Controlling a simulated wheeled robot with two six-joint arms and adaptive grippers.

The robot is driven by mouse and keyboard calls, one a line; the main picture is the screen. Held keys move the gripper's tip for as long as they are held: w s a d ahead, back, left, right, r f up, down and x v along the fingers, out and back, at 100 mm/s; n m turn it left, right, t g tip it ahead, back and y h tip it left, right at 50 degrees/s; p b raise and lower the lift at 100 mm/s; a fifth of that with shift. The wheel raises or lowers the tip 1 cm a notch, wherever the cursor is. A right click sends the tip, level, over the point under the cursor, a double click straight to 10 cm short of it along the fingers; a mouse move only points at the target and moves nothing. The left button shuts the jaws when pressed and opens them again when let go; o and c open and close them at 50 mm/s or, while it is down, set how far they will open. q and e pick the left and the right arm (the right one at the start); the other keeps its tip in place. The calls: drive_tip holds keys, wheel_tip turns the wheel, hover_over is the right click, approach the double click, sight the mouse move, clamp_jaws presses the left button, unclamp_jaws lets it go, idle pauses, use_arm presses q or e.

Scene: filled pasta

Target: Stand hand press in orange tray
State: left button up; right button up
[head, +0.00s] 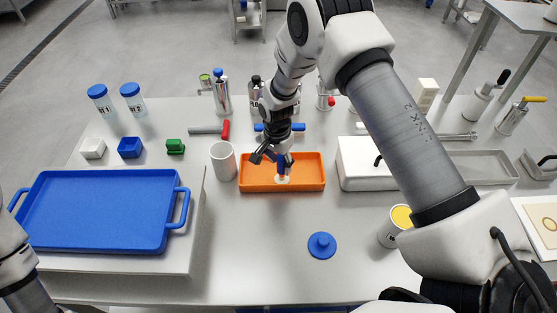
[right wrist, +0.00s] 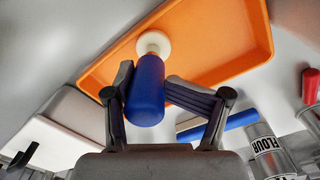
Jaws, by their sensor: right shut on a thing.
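The hand press has a blue handle (right wrist: 147,90) and a round white base (right wrist: 153,43). My right gripper (right wrist: 148,78) is shut on the handle, one finger on each side. In the head view the right gripper (head: 276,158) is over the orange tray (head: 310,173), with the white base (head: 283,180) of the press low inside the tray's outline. The press looks roughly upright, base down. I cannot tell whether the base touches the tray floor. The orange tray also shows in the right wrist view (right wrist: 215,45). My left gripper is out of view.
A white cup (head: 223,161) stands just left of the orange tray, and a white lidded box (head: 362,168) just right. A blue-handled item (head: 297,127) lies behind. A blue lid (head: 321,246) lies in front. A large blue tray (head: 95,210) is at left. The front middle is mostly clear.

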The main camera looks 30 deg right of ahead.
drive_tip(key=shift+f, duration=0.1)
drive_tip(key=o, duration=1.3)
drive_tip(key=shift+c, duration=0.2)
drive_tip(key=shift+r, duration=0.3)
wheel_tip(320, 180, up, 11)
drive_tip(key=b, duration=0.3)
drive_tip(key=shift+w+a+f, duration=0.1)
drive_tip(key=shift+a, duration=0.05)
drive_tip(key=shift+r, duration=0.5)
